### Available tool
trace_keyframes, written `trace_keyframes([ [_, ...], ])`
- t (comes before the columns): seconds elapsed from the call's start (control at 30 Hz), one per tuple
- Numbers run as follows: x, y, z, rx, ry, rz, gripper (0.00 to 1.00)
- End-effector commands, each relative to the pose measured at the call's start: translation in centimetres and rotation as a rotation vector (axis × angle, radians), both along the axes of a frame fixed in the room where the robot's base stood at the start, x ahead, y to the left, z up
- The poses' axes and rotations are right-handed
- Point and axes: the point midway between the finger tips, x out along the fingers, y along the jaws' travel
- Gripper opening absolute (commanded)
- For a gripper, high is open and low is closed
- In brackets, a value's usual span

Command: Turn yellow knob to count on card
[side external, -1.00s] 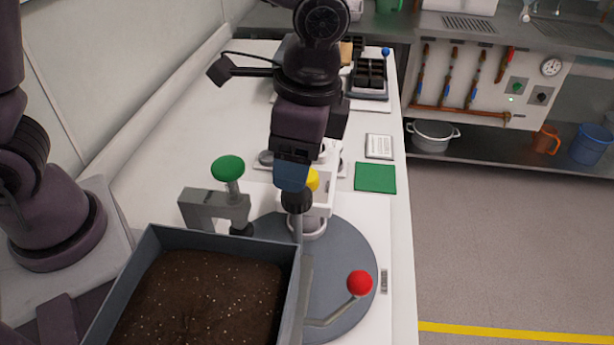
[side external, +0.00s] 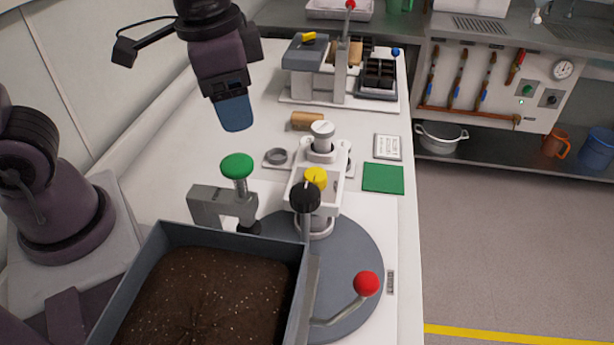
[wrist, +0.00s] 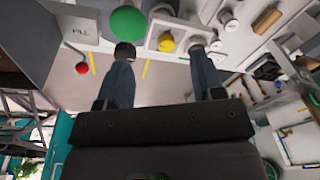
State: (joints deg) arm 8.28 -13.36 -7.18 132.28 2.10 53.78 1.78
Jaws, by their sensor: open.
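The yellow knob (side external: 316,179) sits on a white fixture (side external: 301,198), just behind a black knob (side external: 305,197) in the side view. It also shows in the wrist view (wrist: 167,43), between my fingers. A card with small printed lines (side external: 388,147) lies on the bench to the right, too small to read. My gripper (side external: 236,118) hangs above the bench, up and to the left of the yellow knob and apart from it. In the wrist view my gripper (wrist: 167,48) has its two fingers spread apart, with nothing held between them.
A soil tray (side external: 233,234) stands in front, beside a red-knobbed lever (side external: 366,284). A green-topped post (side external: 237,166) rises left of the knob. A green square (side external: 383,179) and a wooden cylinder (side external: 307,121) lie nearby.

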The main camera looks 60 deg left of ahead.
Motion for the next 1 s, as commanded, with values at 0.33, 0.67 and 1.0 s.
trace_keyframes([
  [0.33,-4.7,5.6,4.3,-0.115,-0.300,0.274,0.62],
  [0.67,-3.5,5.7,3.4,-0.081,-0.232,0.278,0.66],
  [1.0,4.8,1.1,-0.9,0.021,0.044,0.136,0.66],
])
